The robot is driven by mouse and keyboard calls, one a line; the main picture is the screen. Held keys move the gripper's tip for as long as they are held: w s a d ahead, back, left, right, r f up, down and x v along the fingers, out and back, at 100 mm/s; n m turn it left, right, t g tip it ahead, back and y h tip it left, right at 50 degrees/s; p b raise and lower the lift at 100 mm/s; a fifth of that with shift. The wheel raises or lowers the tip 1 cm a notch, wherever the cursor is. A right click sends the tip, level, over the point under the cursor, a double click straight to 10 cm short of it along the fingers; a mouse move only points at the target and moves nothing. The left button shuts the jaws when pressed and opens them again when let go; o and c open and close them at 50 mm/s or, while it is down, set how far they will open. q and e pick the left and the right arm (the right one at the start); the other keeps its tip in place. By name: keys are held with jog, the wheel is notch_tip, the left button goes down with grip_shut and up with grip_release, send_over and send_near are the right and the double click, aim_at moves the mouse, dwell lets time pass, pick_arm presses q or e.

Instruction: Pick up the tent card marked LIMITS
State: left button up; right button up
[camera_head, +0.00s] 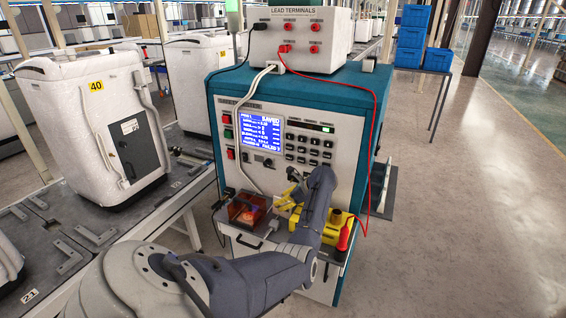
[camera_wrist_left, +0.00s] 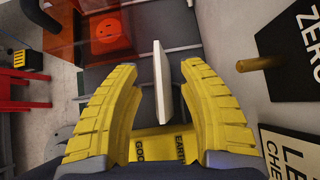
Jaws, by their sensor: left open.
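A thin white card (camera_wrist_left: 162,82), seen nearly edge-on, stands between the fingers of my left gripper (camera_wrist_left: 160,66) in the left wrist view. No marking on it can be read, so I cannot tell if it is the LIMITS card. The yellow fingers are apart, with a gap on each side of the card. In the head view my left gripper (camera_head: 288,196) is over the small shelf on the front of the teal test cabinet. My forearm hides part of the shelf. The right gripper is not in view.
An orange see-through box (camera_head: 247,210) with a red part inside stands left of the gripper. A yellow block (camera_head: 338,226) and a red probe (camera_head: 343,238) with a red cable are to the right.

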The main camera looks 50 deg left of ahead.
pick_arm(q)
jog(key=shift+a+f, duration=0.15)
jog(key=shift+o, duration=0.3)
grip_shut()
